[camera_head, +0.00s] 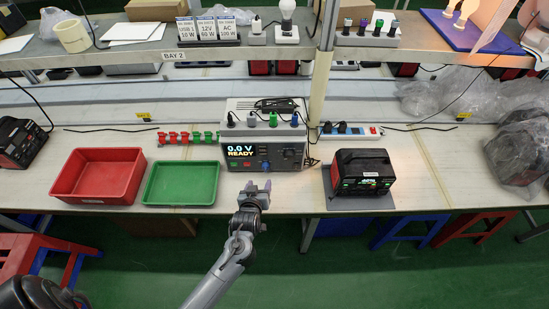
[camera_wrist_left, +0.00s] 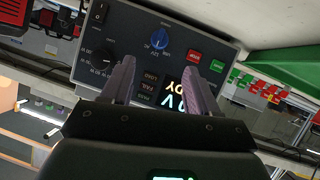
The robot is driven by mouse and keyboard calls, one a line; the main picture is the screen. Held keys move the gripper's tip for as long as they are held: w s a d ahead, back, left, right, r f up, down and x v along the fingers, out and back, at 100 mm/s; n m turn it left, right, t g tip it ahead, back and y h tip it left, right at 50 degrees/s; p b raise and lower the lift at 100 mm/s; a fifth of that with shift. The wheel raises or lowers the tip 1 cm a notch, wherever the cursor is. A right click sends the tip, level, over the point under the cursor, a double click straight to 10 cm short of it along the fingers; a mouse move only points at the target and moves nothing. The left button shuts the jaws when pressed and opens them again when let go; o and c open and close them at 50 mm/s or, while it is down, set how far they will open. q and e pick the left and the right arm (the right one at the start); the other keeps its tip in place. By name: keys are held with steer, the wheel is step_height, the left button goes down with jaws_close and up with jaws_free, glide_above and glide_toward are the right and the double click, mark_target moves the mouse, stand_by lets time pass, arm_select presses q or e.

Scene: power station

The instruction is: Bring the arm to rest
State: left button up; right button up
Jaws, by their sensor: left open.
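My left gripper (camera_head: 254,188) is open and empty. It hangs in front of the bench edge, just before the grey power tester (camera_head: 265,144), whose display reads 0.0 V READY. In the left wrist view the two grey fingers of the left gripper (camera_wrist_left: 158,85) stand apart, with the tester's front panel (camera_wrist_left: 128,42), its blue knob and its display behind them. I cannot tell the exact gap to the panel. My right gripper is not in view.
A red tray (camera_head: 97,198) and a green tray (camera_head: 181,204) stand left of the tester. A black-and-red battery unit (camera_head: 363,171) sits on a grey mat to the right. A shelf (camera_head: 180,50) runs above the bench. Stools (camera_head: 410,229) stand below; the front floor (camera_head: 400,280) is clear.

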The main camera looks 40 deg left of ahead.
arm_select(q)
steer(key=shift+m+g, duration=0.3)
steer(key=shift+m, duration=0.1)
steer(key=s+f, duration=0.3)
steer(key=s, duration=0.1)
steer(key=shift+a+f, duration=0.1)
steer(key=shift+a, duration=0.25)
steer(key=shift+s+r+m+h, duration=0.25)
steer(key=shift+s+m+h, duration=0.05)
steer(key=shift+s, duration=0.7)
steer(key=s+d+r+m+g+h, duration=0.35)
steer(key=s+d, duration=0.25)
steer(key=s, duration=0.3)
steer(key=s+d+r+m+g+h, duration=0.2)
steer(key=s+d+r+m+g, duration=0.3)
steer(key=s, duration=0.4)
step_height(320, 180, up, 26)
steer(key=d+t+p, duration=0.1)
steer(key=p, duration=2.5)
